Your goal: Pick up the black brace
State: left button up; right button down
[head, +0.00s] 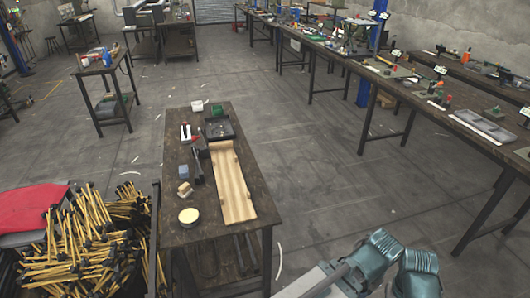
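A long black object (197,165), which may be the black brace, lies on the small dark wooden table (232,118) in the middle of the view. It sits just left of a pale wooden board (231,185), and its exact shape is too small to tell. Teal and white links of one of my arms show at the bottom right, well away from the table. Neither of my grippers shows.
The small table also holds a dark tray (219,128), a round yellow-topped tin (188,216) and small blocks (184,189). A heap of yellow-and-black sticks (85,245) stands left of it. Long workbenches (400,88) line the right. Bare floor (320,170) lies between.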

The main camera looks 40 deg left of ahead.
aim_at(199, 177)
jog(key=i+l+z, duration=0.15)
jog(key=i+z, duration=0.15)
jog(key=i, duration=0.15)
jog(key=i+z, duration=0.35)
jog(key=i, duration=0.15)
jog(key=i+u, duration=0.35)
jog(key=i, duration=0.2)
jog(key=i+l+u, duration=0.2)
jog(key=i+u, duration=0.15)
jog(key=i, duration=0.2)
jog(key=i+j+u, duration=0.1)
jog(key=u, duration=0.3)
jog(key=i+u, duration=0.5)
jog(key=u, duration=0.25)
jog(key=i+l+u, duration=0.1)
jog(key=u, duration=0.3)
jog(key=i+j+u, duration=0.15)
jog(key=i+u, duration=0.5)
jog(key=i+j, duration=0.15)
jog(key=i, duration=0.3)
